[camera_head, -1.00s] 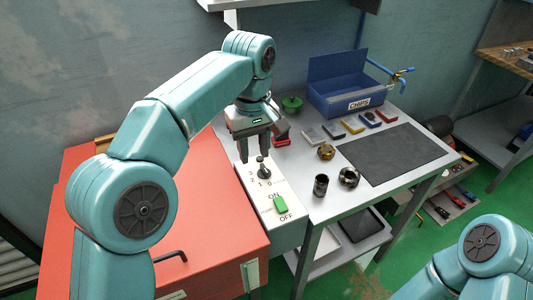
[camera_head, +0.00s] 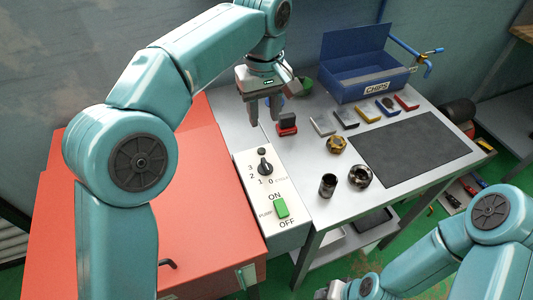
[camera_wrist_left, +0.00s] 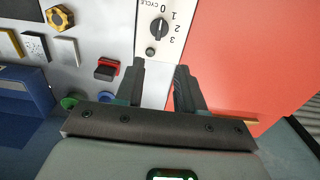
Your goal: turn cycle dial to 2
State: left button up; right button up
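The cycle dial (camera_head: 265,168) is a round black knob on the pale control panel (camera_head: 244,160), with numbers 0 to 3 around its left and front sides. The wrist view also shows the dial (camera_wrist_left: 158,28); its white mark seems to lie toward the 0 end, but I cannot be sure. My left gripper (camera_head: 267,122) is open and empty, behind the dial and apart from it. In the wrist view its fingers (camera_wrist_left: 160,68) stand apart with the panel between them. Part of my right arm's end (camera_head: 335,290) shows at the bottom edge; its fingers are unclear.
A small black knob (camera_head: 261,151) sits behind the dial, and a green pump switch (camera_head: 281,207) in front. A red-and-black block (camera_head: 287,125) stands right of my left gripper. The red cabinet (camera_head: 200,215) is left. Brass and dark round parts stand right.

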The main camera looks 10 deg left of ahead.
aim_at(265, 162)
pick_arm(q)
notch_tip(265, 162, down, 15)
jog(key=shift+d+f+b, duration=0.1)
jog(key=shift+f+b, duration=0.05)
jog(key=shift+b, duration=1)
jog(key=shift+f, duration=0.6)
grip_shut()
